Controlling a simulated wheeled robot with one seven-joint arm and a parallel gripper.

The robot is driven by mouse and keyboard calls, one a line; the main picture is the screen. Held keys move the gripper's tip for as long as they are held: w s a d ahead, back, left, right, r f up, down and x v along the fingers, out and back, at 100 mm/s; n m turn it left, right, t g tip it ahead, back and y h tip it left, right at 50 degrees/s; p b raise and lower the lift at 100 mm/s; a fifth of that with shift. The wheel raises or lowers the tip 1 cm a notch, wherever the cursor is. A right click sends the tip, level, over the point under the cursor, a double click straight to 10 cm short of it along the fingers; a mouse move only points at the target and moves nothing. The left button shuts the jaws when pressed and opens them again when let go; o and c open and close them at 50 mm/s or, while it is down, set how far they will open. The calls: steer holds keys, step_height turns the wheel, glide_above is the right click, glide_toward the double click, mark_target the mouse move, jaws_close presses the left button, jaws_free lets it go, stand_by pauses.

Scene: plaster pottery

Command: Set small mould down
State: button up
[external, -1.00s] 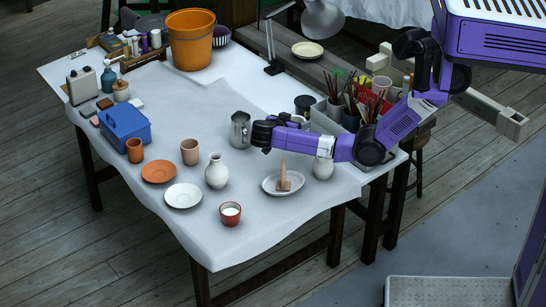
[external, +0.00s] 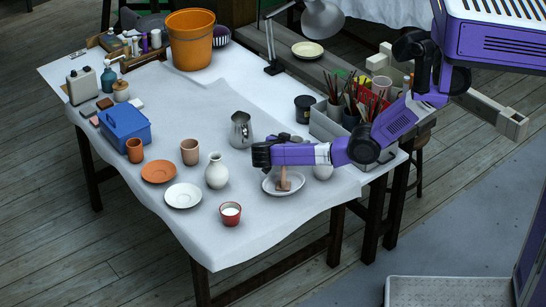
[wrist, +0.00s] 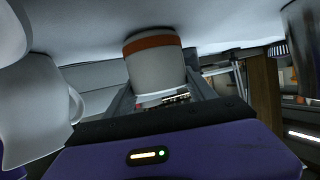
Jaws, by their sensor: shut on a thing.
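The small mould (wrist: 157,72), a pale cylinder with an orange-brown band, is between the fingers of my gripper (wrist: 160,90) in the wrist view. My gripper is shut on it. The wrist picture appears upside down, with the white cloth at the top and the mould's banded end close to it. I cannot tell whether they touch. In the external view my gripper (external: 256,156) is low over the table (external: 185,115), in front of the metal jug (external: 241,131). The mould is hidden there.
The white vase (external: 216,172) stands left of my gripper. An oval dish (external: 272,188) with a wooden tool and a red cup (external: 230,213) are nearer the front. A white handled thing (wrist: 35,105) is close at left in the wrist view. The back-left cloth is clear.

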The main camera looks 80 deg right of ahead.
steer(key=o, duration=1.7)
steer(key=shift+c, duration=0.2)
steer(key=shift+r, duration=0.1)
steer(key=shift+b+v, duration=0.3)
steer(key=shift+v, duration=0.95)
step_height(320, 180, up, 7)
steer(key=shift+a, duration=0.15)
steer(key=shift+w, duration=0.1)
